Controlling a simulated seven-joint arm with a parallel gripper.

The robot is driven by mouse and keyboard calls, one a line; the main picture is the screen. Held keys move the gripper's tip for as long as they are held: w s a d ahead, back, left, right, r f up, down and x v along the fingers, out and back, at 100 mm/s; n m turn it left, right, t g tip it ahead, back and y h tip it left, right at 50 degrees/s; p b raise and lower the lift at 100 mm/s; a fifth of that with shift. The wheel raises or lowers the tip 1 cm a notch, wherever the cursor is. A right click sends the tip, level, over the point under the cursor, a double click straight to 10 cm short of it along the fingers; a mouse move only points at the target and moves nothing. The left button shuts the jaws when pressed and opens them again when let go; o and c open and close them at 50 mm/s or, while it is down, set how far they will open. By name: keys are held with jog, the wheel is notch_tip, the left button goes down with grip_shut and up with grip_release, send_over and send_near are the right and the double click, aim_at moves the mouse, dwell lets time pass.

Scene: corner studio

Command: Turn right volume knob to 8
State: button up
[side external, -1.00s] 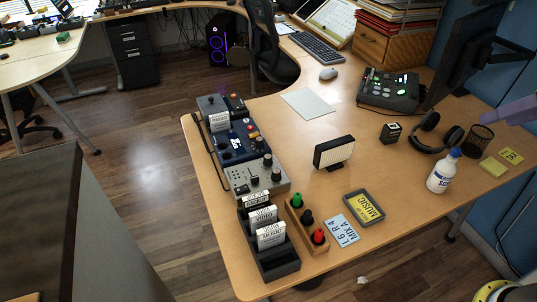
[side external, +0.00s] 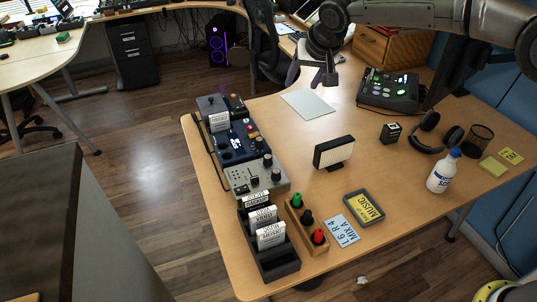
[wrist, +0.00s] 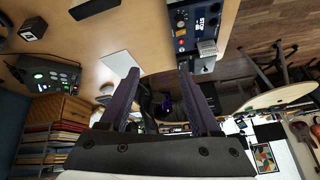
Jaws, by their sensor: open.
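A grey control unit (side external: 257,178) with several dark knobs sits on the left part of the desk in the side view. Its upper right knob (side external: 267,160) and lower right knob (side external: 276,175) stand upright; I cannot read their settings or tell which is the right volume knob. My gripper (side external: 294,68) is above the far part of the desk, well away from the unit. In the wrist view my gripper (wrist: 160,72) is open and empty, its two purple fingers apart.
A blue unit (side external: 236,142) adjoins the grey one.

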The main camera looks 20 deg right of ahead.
jog(key=w+a+f, duration=0.2)
jog(key=a+f, duration=0.3)
jog(key=f, duration=0.3)
jog(key=n+g, duration=0.1)
jog(key=g, duration=0.1)
send_near(268, 157)
jog(key=x, duration=0.8)
jog(key=shift+w+f, duration=0.15)
jog(key=shift+f, duration=0.15)
grip_shut()
